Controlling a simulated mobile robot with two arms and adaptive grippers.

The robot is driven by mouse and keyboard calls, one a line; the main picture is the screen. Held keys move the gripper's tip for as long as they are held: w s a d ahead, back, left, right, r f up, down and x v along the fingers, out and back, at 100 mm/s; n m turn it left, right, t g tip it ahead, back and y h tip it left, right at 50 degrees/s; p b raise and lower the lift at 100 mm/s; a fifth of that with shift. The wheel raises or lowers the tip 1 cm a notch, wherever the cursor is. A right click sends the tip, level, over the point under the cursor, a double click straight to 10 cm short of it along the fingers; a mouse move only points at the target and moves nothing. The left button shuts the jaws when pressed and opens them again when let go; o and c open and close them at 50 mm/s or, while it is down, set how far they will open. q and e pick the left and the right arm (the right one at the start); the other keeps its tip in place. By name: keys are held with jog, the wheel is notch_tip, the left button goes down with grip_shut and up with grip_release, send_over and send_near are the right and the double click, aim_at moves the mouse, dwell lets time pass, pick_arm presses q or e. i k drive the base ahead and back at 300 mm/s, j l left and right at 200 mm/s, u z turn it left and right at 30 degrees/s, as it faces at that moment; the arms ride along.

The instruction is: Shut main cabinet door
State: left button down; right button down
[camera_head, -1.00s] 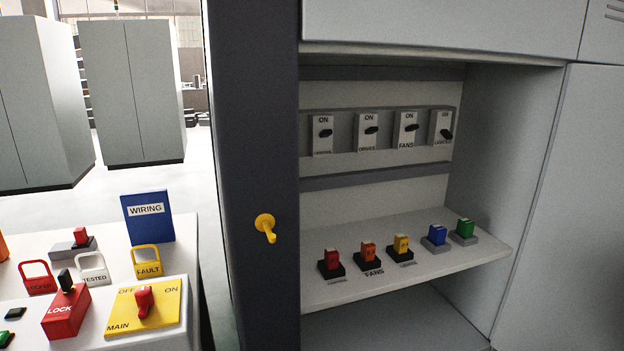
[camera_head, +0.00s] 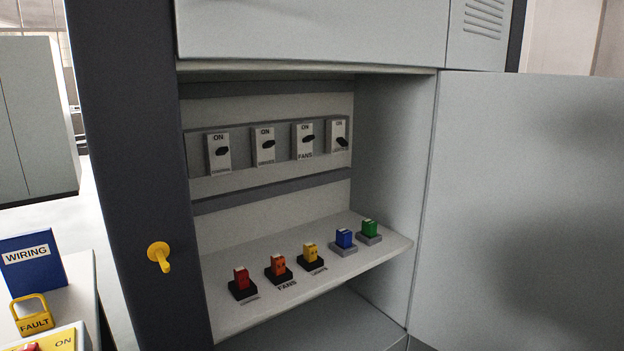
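The main cabinet stands in front of me with its compartment open. Its grey door (camera_head: 520,200) is swung open to the right and fills the right side of the head view; its right part runs out of the picture. Inside the cabinet is a panel with several ON switches (camera_head: 265,146). Below it a shelf (camera_head: 385,262) carries red, orange, yellow, blue and green plugs. A yellow peg or hook (camera_head: 159,256) sticks out of the dark left post (camera_head: 125,150). Neither of my grippers is in view.
At the lower left is a white table (camera_head: 82,285) with a blue WIRING binder (camera_head: 30,266), a yellow FAULT tag (camera_head: 32,318) and a yellow switch plate (camera_head: 62,342). Another grey cabinet (camera_head: 35,120) stands behind on the left, with open floor beside it.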

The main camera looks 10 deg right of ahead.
aim_at(521, 248)
jog(key=k+l, duration=0.1)
jog(key=l, duration=0.6)
jog(key=l+z, duration=0.15)
jog(key=l, duration=0.55)
jog(key=k, duration=0.05)
